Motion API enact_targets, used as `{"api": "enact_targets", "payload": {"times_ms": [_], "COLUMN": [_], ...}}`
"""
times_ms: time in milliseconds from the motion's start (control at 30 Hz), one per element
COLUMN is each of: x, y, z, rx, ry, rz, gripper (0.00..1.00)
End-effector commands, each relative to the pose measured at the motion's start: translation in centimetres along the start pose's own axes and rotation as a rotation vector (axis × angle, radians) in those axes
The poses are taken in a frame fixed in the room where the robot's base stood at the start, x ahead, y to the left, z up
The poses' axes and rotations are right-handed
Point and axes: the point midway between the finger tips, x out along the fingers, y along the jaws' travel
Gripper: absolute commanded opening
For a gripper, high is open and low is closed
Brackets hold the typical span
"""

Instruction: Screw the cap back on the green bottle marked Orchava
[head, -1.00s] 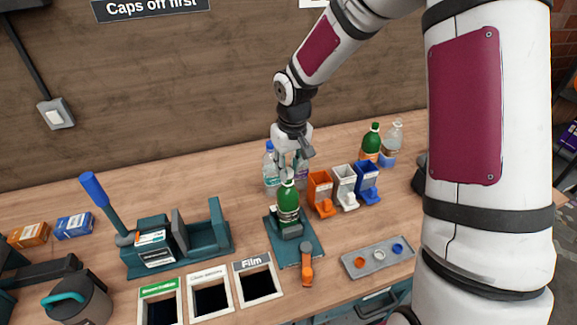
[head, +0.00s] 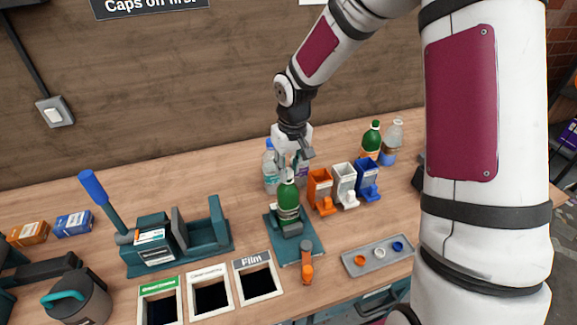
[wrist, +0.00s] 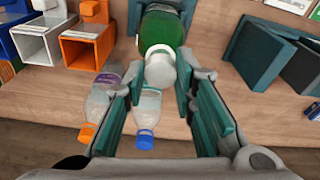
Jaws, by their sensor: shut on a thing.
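A green bottle (head: 288,196) with a pale label stands upright in a teal clamp stand (head: 311,250). The label's writing is too small to read. A white cap (wrist: 160,70) sits at the top of its neck; whether it is threaded on I cannot tell. My gripper (head: 290,168) points down over the bottle, shut on the white cap. In the wrist view the fingers lie on both sides of the cap, and the green bottle (wrist: 162,30) shows beyond it. A second green bottle (head: 371,140) with a green cap stands at the back right.
Clear bottles (head: 270,170) stand close behind my gripper. Orange (head: 319,188), white (head: 344,182) and blue (head: 367,178) bins stand to the right. A grey tray (head: 372,264) holds small coloured caps. Labelled openings (head: 211,295) lie front left, and a teal press (head: 150,255) stands left.

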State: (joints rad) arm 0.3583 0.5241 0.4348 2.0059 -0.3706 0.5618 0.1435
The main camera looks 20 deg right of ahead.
Motion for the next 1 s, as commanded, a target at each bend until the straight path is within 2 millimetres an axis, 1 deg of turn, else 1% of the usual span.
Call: {"api": "enact_targets", "payload": {"times_ms": [733,800,867,1000], "x": [0.45,0.44,0.43,0.42], "y": [0.03,0.03,0.03,0.03], "z": [0.08,0.08,0.08,0.08], "rx": [0.0,0.001,0.0,0.0], "ry": [-0.001,-0.001,-0.001,-0.001], "rz": [0.0,0.0,0.0,0.0], "gripper": [0.18,0.36,0.48,0.48]}}
